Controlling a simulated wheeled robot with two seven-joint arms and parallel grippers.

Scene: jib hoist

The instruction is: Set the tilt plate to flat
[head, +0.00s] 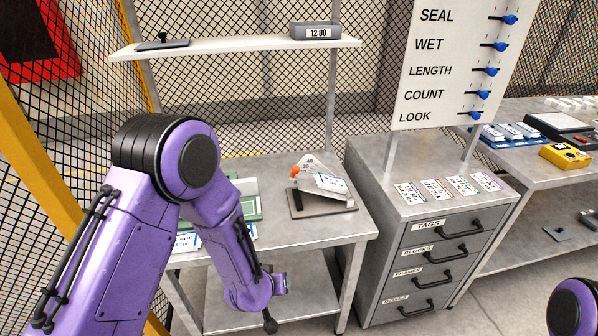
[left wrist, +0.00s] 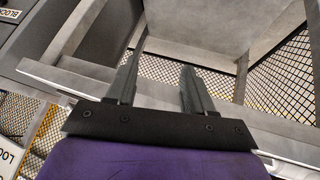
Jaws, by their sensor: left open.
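The tilt plate (head: 328,182) stands on a flat dark base (head: 322,207) on the workbench in the head view. Its pale plate is tilted, and a small scale with numbers such as 40 and 30 rises behind it. An orange knob (head: 295,171) sits at its left side. My left gripper (head: 271,318) hangs low in front of the bench, below and apart from the tilt plate. In the left wrist view its two fingers (left wrist: 160,82) are spread with nothing between them. My right gripper is out of view; only part of that arm shows at bottom right.
The bench (head: 290,238) has a front edge above my left gripper and a lower shelf (head: 300,292). A green tray (head: 245,197) is partly hidden behind my left arm. A drawer cabinet (head: 425,255) stands right of the bench. A shelf (head: 240,48) with a clock (head: 315,31) hangs above.

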